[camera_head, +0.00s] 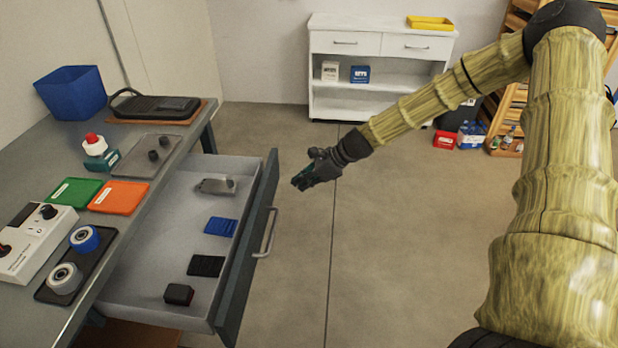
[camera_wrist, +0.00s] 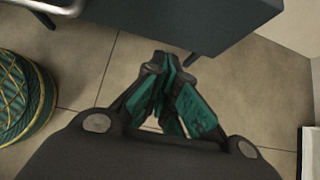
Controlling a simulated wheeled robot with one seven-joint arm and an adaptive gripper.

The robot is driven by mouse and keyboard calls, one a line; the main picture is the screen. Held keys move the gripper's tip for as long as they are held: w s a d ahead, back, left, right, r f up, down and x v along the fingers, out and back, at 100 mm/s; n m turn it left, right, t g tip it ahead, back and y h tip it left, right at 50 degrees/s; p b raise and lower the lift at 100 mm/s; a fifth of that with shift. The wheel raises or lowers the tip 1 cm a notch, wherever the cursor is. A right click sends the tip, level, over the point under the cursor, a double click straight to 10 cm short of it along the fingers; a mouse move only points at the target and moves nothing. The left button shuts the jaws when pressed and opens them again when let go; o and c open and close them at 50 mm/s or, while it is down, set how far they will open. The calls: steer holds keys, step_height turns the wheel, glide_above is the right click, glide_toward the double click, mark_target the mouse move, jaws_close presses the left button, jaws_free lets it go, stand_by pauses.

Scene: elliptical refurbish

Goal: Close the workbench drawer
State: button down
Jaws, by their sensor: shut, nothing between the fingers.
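The workbench drawer (camera_head: 165,235) is pulled far out from the grey workbench (camera_head: 50,160) in the head view. Its dark front panel (camera_head: 246,245) has a metal handle (camera_head: 268,233) on the outer face. In the drawer lie a grey metal item (camera_head: 216,185), a blue item (camera_head: 220,226), a black flat item (camera_head: 206,265) and a small black block (camera_head: 179,294). My gripper (camera_head: 298,182) is shut and empty, in the air just right of the drawer front's far end, apart from it. In the wrist view my gripper's fingers (camera_wrist: 168,75) are together, with the dark drawer front (camera_wrist: 185,22) beyond them.
On the workbench are a blue bin (camera_head: 71,93), a green tray (camera_head: 75,192), an orange tray (camera_head: 118,197) and a white control box (camera_head: 35,242). A white cabinet (camera_head: 380,65) stands at the back wall. The floor right of the drawer is clear.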

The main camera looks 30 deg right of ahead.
mark_target(274, 190)
steer(key=shift+w+a+f, duration=0.2)
steer(key=shift+w+a, duration=0.3)
steer(key=shift+a, duration=0.2)
steer(key=shift+w+a+f, duration=0.15)
steer(key=shift+w+a, duration=0.3)
steer(key=shift+a, duration=0.25)
steer(key=shift+w+a+f, duration=0.2)
steer(key=shift+w+a, duration=0.3)
steer(key=shift+a, duration=0.2)
steer(key=shift+w+a, duration=0.1)
